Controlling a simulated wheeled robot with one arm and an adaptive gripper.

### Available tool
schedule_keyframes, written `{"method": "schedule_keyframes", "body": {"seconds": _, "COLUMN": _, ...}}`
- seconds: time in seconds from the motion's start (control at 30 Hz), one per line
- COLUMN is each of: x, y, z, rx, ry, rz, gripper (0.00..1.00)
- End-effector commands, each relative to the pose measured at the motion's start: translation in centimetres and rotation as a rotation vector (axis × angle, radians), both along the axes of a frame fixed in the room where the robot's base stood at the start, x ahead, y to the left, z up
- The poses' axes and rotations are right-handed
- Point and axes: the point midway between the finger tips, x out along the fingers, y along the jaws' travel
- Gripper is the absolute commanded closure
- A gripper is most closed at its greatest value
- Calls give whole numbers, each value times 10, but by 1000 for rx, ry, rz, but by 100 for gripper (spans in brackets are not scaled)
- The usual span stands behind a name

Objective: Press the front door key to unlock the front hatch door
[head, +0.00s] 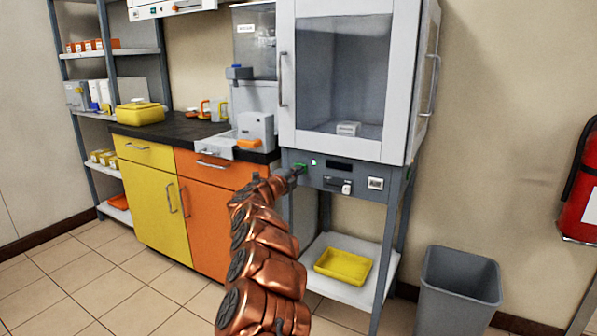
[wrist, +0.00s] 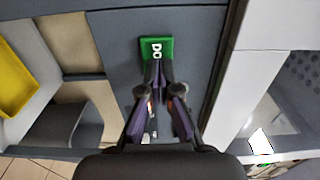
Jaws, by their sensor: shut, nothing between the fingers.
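The front hatch door (head: 343,125) is the white-framed glass front of the cabinet, and it looks shut. A green key (wrist: 165,44) with white letters, partly hidden, sits on the grey panel under the door. It also shows as a green patch (head: 299,167) at the panel's left end in the head view. My gripper (wrist: 157,72) is shut and empty, its tips pointing at the key and overlapping its near edge. I cannot tell whether they touch or press it. In the head view my gripper (head: 296,172) is at the panel's left end.
A yellow tray (head: 343,266) lies on the shelf below. A grey bin (head: 458,290) stands at right, and orange cabinets (head: 215,220) at left.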

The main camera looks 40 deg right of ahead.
Motion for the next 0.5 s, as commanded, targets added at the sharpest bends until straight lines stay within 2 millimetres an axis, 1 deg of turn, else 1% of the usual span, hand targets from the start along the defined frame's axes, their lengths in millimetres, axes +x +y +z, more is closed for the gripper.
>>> {"method": "schedule_keyframes", "body": {"seconds": 0.03, "x": 1, "y": 6, "z": 0, "rx": 2, "ry": -1, "rz": 7, "gripper": 100}}
{"method": "schedule_keyframes", "body": {"seconds": 0.2, "x": -1, "y": 17, "z": -2, "rx": 5, "ry": 3, "rz": 6, "gripper": 100}}
{"method": "schedule_keyframes", "body": {"seconds": 0.5, "x": -6, "y": 38, "z": -1, "rx": 3, "ry": 0, "rz": 11, "gripper": 100}}
